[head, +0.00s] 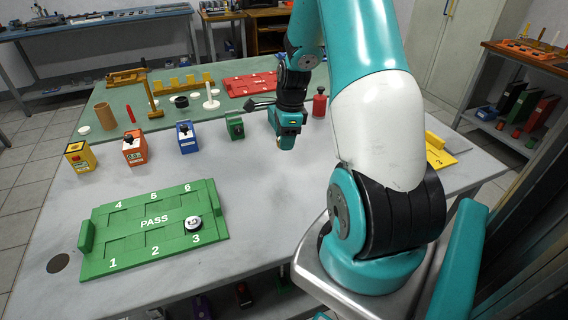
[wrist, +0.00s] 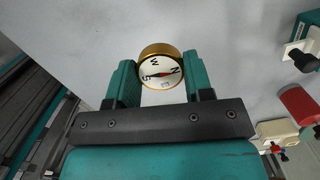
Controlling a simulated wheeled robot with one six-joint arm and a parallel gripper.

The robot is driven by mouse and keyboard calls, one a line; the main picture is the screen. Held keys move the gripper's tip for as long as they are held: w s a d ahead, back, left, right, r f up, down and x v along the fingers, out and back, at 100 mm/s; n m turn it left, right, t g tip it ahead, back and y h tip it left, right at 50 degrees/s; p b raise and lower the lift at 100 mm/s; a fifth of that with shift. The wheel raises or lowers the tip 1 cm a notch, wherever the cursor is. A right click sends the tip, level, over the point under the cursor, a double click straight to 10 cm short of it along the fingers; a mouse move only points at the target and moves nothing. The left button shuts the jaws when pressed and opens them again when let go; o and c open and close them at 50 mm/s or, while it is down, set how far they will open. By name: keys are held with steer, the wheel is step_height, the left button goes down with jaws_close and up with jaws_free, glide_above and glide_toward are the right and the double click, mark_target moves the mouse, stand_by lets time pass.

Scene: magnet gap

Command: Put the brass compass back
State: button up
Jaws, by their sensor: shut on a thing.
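The brass compass (wrist: 160,68) has a gold rim and a white dial with letters and a red needle. My gripper (wrist: 159,80) is shut on it, one teal finger on each side. In the head view my gripper (head: 286,142) is low over the grey table, right of the green block; the compass is hidden there. A green PASS tray (head: 120,236) with places numbered 1 to 6 lies at the front left. A small round white-faced item with a dark side (head: 193,223) sits at its place 3.
A yellow block (head: 78,156), red block (head: 134,149), blue block (head: 187,138) and green block (head: 235,127) stand in a row behind the PASS tray. A red bottle (head: 319,103) stands behind my gripper. A red tray (head: 251,84) lies farther back. A yellow tray (head: 438,155) lies right, partly behind my arm.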

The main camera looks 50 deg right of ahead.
mark_target(284, 170)
step_height(284, 170, down, 9)
steer(key=shift+f, duration=0.1)
stand_by(0.3)
steer(key=shift+s+f, duration=0.1)
steer(key=shift+f, duration=0.1)
steer(key=o, duration=0.9)
steer(key=shift+o, duration=0.2)
steer(key=shift+r, duration=0.2)
